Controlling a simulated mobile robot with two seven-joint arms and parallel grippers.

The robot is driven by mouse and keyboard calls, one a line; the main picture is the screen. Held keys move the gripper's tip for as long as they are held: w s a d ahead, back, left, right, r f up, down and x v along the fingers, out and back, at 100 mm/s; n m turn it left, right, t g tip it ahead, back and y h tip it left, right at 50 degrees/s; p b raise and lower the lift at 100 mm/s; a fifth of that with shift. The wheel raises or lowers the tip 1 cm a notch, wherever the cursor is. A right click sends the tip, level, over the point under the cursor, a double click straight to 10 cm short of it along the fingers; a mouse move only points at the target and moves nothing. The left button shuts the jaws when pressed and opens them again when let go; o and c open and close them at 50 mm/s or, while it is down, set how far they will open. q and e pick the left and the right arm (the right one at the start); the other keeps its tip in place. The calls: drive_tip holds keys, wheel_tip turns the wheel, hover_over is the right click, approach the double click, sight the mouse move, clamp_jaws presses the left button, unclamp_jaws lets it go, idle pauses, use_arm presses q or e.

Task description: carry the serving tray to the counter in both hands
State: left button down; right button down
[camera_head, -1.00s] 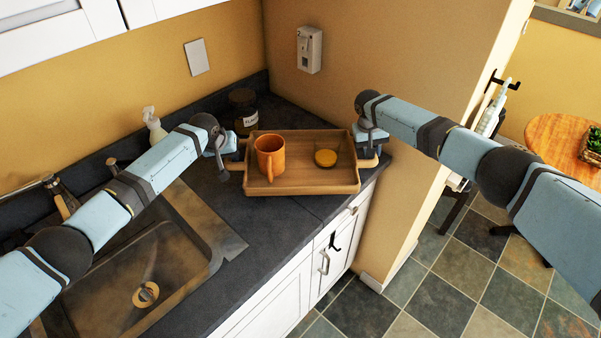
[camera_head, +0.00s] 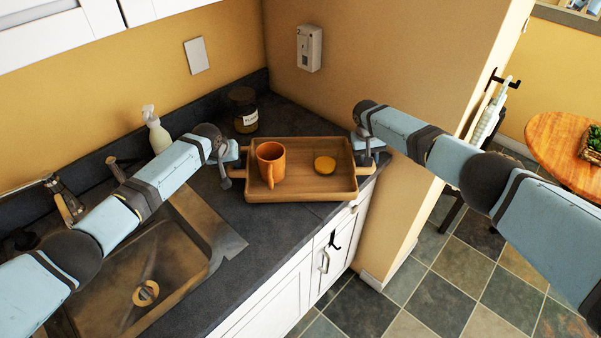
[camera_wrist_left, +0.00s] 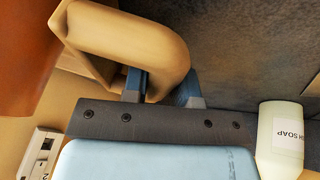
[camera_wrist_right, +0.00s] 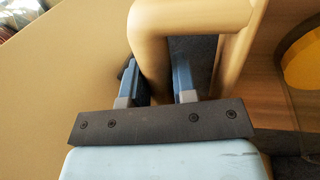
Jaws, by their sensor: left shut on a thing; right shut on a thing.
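The wooden serving tray (camera_head: 300,196) is over the dark counter (camera_head: 275,222) in its corner, looking about level. I cannot tell whether it touches the counter. An orange mug (camera_head: 271,165) stands in its left half. A round yellow-orange thing (camera_head: 325,164), seemingly in a clear glass, is in its right half; it also shows in the right wrist view (camera_wrist_right: 303,62). My left gripper (camera_head: 232,172) is shut on the tray's left handle (camera_wrist_left: 130,40). My right gripper (camera_head: 367,157) is shut on the right handle (camera_wrist_right: 185,18), close to the wall.
A flour jar (camera_head: 243,108) stands behind the tray's left end. A soap bottle (camera_head: 157,132) stands by the backsplash, behind my left arm. The sink (camera_head: 150,270) is at front left. A wall corner (camera_head: 410,160) is close at right. A round table (camera_head: 560,140) stands farther right.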

use_arm(q)
drive_tip(key=shift+f, duration=0.2)
use_arm(e)
drive_tip(key=shift+f, duration=0.2)
use_arm(q)
drive_tip(key=c, duration=0.9)
unclamp_jaws()
drive_tip(key=shift+f, duration=0.1)
use_arm(e)
drive_tip(key=c, duration=0.9)
unclamp_jaws()
use_arm(q)
drive_tip(key=shift+s, duration=0.1)
use_arm(e)
drive_tip(key=shift+s, duration=0.1)
drive_tip(key=shift+a+r, duration=0.1)
drive_tip(key=shift+r, duration=0.35)
use_arm(q)
drive_tip(key=v, duration=1.2)
use_arm(e)
drive_tip(key=r, duration=0.3)
drive_tip(key=a+r, duration=0.1)
drive_tip(key=r, duration=0.3)
drive_tip(key=a+r, duration=0.1)
drive_tip(key=r, duration=0.3)
use_arm(q)
drive_tip(key=o, duration=0.8)
use_arm(e)
drive_tip(key=shift+f, duration=0.1)
